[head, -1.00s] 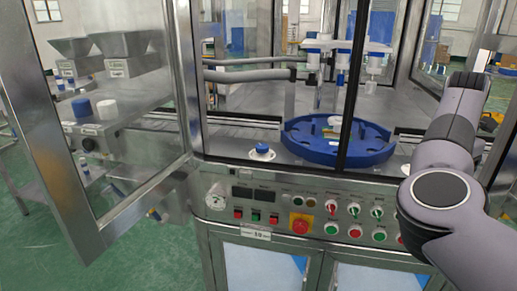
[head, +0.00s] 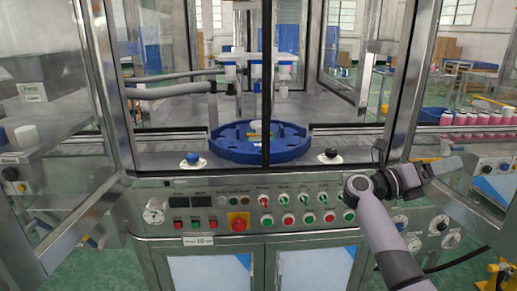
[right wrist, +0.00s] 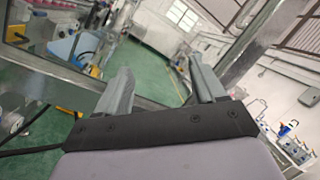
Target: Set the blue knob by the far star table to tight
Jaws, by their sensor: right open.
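My right gripper (head: 452,164) is at the right of the head view, in front of the machine's right side, far from this knob. In the right wrist view its two fingers (right wrist: 160,82) stand apart with nothing between them. My left gripper is not in view.
A black knob (head: 329,153) sits right of the star table. The front panel carries several buttons and a red emergency stop (head: 238,221). Framed glass doors stand open at both sides. Pink-bodied cans (head: 475,118) line a conveyor at right.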

